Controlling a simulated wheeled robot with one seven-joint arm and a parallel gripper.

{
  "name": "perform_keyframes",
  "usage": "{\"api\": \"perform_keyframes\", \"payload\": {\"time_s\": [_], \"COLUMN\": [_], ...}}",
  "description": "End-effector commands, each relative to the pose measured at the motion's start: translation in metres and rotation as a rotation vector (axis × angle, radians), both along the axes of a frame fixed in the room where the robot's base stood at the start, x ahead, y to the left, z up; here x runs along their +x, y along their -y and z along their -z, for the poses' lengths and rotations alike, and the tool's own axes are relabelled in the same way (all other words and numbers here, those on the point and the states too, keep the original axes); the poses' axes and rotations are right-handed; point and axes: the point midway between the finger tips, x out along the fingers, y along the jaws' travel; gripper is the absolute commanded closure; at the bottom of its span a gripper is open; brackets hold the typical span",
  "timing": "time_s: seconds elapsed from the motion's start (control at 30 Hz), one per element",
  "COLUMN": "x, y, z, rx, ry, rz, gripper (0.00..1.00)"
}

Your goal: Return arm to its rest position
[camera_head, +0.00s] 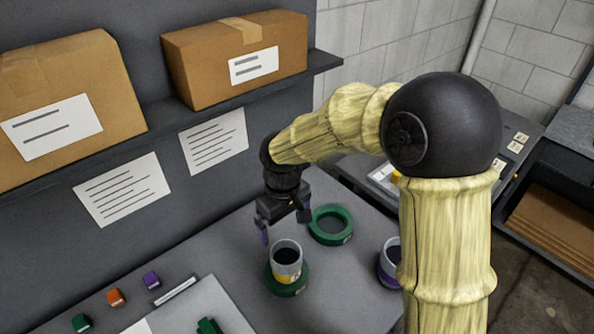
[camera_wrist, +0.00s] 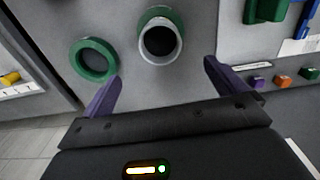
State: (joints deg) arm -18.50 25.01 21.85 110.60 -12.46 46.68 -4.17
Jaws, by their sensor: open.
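My gripper (camera_head: 283,226) hangs from my arm above the grey table (camera_head: 335,290), close to the shelf wall. In the wrist view its purple fingers (camera_wrist: 162,74) are spread apart with nothing between them. A grey cup with a yellow band (camera_head: 286,262) stands upright on a green round base (camera_head: 288,290), below and in front of the gripper. The cup also shows in the wrist view (camera_wrist: 161,44), beyond the fingers. An empty green ring (camera_head: 331,225) lies to the right of the gripper, apart from it.
A cup with a purple band (camera_head: 388,264) is partly hidden behind my arm. Green (camera_head: 81,322), orange (camera_head: 115,297) and purple (camera_head: 151,280) blocks lie at the left. A shelf (camera_head: 200,112) with two cardboard boxes (camera_head: 240,62) overhangs the table's back.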

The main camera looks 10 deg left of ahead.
Motion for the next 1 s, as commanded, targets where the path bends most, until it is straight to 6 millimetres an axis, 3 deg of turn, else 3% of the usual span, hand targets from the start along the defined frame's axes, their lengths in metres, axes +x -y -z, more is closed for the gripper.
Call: {"api": "perform_keyframes", "payload": {"time_s": [0.17,0.27,0.37,0.47,0.6,0.7,0.83,1.0], "x": [0.0,0.002,0.001,-0.008,-0.033,-0.054,-0.07,-0.072], "y": [0.006,0.028,0.07,0.125,0.197,0.232,0.253,0.255], "z": [0.0,-0.001,-0.003,-0.005,-0.007,-0.006,-0.005,-0.004], "rx": [0.0,0.003,0.012,0.027,0.061,0.084,0.102,0.104], "ry": [0.003,0.017,0.044,0.084,0.147,0.186,0.214,0.218], "rz": [0.015,0.077,0.198,0.367,0.626,0.777,0.882,0.895], "gripper": [0.02,0.02,0.02,0.02,0.02,0.02,0.02,0.02]}}
